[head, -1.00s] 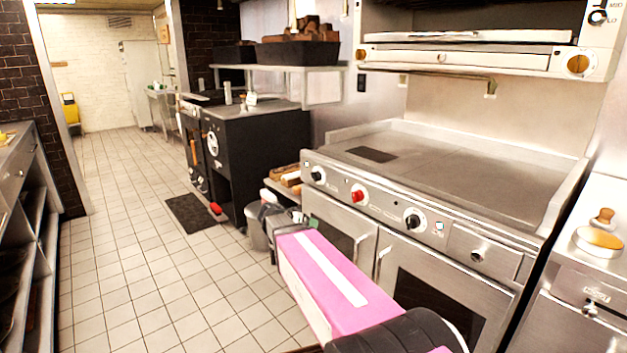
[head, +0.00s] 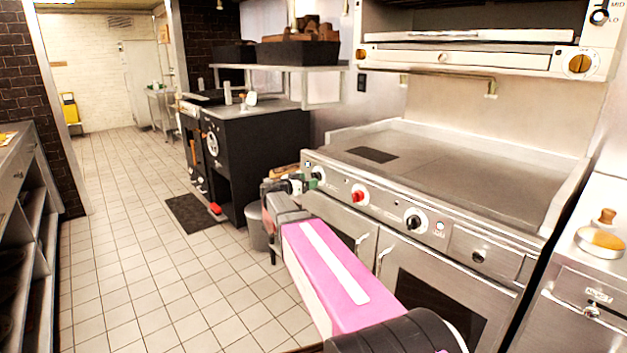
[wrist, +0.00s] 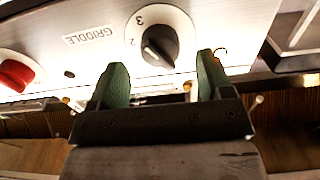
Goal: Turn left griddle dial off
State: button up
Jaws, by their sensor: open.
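The left griddle dial (wrist: 160,45) is a black knob on a white numbered plate, beside the word GRIDDLE, in the wrist view. In the head view the left dial (head: 318,176) sits at the left end of the griddle's front panel, partly covered by my gripper. My gripper (wrist: 160,85) is open, its two green fingers apart. In the wrist view the dial lies just beyond and between the fingertips, with no contact visible. In the head view my gripper (head: 297,184) is right at the panel's left end.
A red knob (head: 358,196) and another black dial (head: 413,221) sit further right on the panel. Oven doors with handles are below. A grey bin (head: 256,228) stands on the floor near my arm. The tiled floor (head: 130,250) to the left is clear.

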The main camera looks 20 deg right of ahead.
jog(key=shift+x, duration=1.8)
jog(key=c, duration=0.9)
